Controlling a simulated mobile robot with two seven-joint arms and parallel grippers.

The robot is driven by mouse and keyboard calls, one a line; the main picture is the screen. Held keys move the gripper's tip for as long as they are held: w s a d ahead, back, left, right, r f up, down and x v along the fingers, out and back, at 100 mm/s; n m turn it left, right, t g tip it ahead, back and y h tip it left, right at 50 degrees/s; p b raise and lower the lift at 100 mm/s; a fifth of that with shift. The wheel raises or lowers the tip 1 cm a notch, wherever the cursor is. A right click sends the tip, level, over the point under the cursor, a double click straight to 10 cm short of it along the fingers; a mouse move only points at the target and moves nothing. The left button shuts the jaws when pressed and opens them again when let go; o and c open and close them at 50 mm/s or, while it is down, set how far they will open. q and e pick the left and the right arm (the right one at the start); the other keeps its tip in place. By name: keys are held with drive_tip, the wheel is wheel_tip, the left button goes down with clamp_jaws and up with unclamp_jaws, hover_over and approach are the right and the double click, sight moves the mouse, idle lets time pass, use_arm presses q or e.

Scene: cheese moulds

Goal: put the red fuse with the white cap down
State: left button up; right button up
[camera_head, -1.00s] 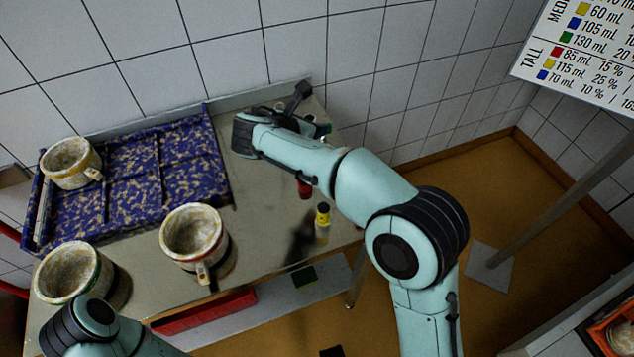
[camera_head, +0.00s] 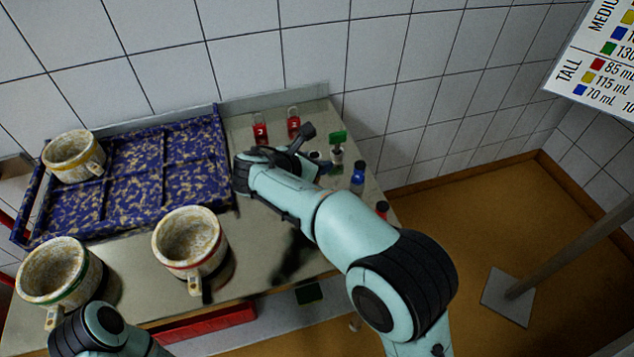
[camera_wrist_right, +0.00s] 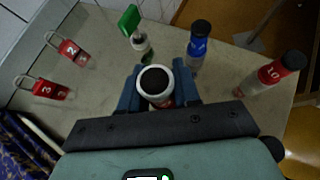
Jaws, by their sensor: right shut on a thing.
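My right gripper (camera_wrist_right: 156,92) is shut on a small cylinder, seen from above in the right wrist view. The cylinder (camera_wrist_right: 154,80) has a white rim around a dark top and a bit of red showing below, which fits the red fuse with the white cap. It stands roughly upright between the fingers; I cannot tell whether its base touches the table. In the head view my right gripper (camera_head: 312,160) is over the back right of the table (camera_head: 262,240), and the held fuse is mostly hidden. My left arm shows at the bottom left; its gripper is out of view.
A blue speckled tray (camera_head: 150,190) and several mugs, one green-banded (camera_head: 58,273), occupy the left.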

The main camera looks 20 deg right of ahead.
wheel_tip(320, 180, down, 6)
drive_tip(key=shift+f+b, duration=0.1)
drive_tip(key=shift+b, duration=0.6)
clamp_jaws()
drive_tip(key=o, duration=1.1)
unclamp_jaws()
drive_tip(key=p+v, duration=0.2)
drive_tip(key=v, duration=1)
